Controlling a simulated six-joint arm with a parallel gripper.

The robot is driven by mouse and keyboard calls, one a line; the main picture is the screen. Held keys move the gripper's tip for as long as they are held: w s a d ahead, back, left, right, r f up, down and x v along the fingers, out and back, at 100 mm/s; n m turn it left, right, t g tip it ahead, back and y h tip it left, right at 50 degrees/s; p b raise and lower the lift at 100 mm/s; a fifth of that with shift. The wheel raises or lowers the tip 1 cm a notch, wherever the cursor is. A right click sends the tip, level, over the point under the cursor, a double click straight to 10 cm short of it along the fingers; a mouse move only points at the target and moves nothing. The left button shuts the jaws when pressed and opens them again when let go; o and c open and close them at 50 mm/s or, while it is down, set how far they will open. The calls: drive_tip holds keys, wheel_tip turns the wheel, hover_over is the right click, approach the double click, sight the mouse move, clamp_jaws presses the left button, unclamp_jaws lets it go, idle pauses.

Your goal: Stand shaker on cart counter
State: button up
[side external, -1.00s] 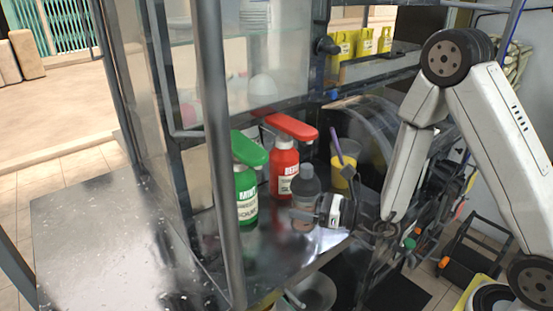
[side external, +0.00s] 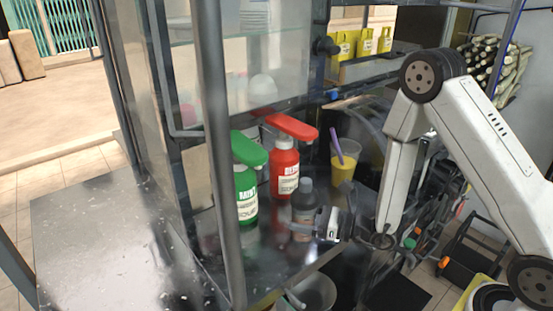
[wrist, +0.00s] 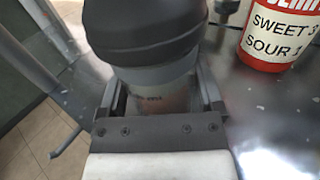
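A red sauce bottle (side external: 285,170) stands close behind the shaker, and a green one (side external: 246,195) to its left. A cup of yellow juice with a purple straw (side external: 343,165) is behind right. A metal post (side external: 213,150) rises at left. A bin (side external: 315,291) sits below the counter's edge.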

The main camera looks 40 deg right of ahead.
drive_tip(key=shift+o, duration=0.4)
drive_tip(key=shift+r, duration=0.1)
drive_tip(key=shift+s+d, duration=0.1)
drive_tip(key=shift+s, duration=0.05)
drive_tip(key=shift+v, duration=3.6)
drive_tip(key=shift+r, duration=0.15)
